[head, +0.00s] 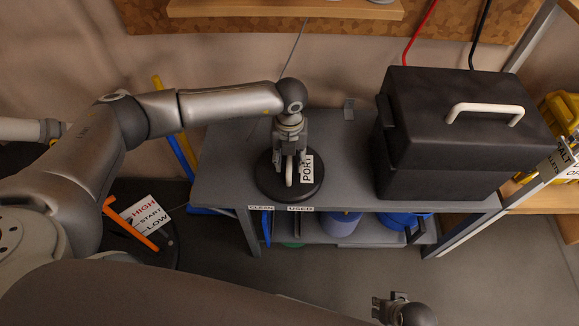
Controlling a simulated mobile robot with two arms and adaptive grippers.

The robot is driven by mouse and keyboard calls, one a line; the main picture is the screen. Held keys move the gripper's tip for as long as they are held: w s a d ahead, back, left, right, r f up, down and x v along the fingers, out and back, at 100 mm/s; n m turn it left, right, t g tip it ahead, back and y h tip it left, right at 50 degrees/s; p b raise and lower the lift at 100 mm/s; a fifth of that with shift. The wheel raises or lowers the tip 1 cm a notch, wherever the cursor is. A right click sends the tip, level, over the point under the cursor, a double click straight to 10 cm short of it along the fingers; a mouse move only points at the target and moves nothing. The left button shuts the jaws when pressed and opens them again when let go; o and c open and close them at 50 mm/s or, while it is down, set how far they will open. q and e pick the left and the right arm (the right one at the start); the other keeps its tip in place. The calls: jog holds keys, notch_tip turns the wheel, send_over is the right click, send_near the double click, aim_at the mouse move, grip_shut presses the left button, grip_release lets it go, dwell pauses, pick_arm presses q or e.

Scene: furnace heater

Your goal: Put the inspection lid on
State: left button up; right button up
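A round black disc (262,183) with an upright pale handle (289,176) lies on the grey table, left of the black case. I take it to be the inspection lid. A white "PORT" label (307,169) shows at its right side. My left gripper (290,158) points down over the disc, with its fingers at the handle's top. Whether they are closed on it is hard to see. My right gripper (389,306) is low at the bottom edge, away from the table and partly hidden by its own arm. No separate port opening is visible.
A black case (440,150) with a pale handle stands on the table's (345,170) right half. Blue containers (341,223) sit on the shelf below. At left, a dark round base carries a HIGH/START/LOW label (145,218) and an orange bar (131,224).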

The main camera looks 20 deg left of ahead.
pick_arm(q)
jog(key=shift+f, duration=0.15)
jog(key=shift+f, duration=0.1)
dwell(0.4)
grip_shut()
dwell(0.4)
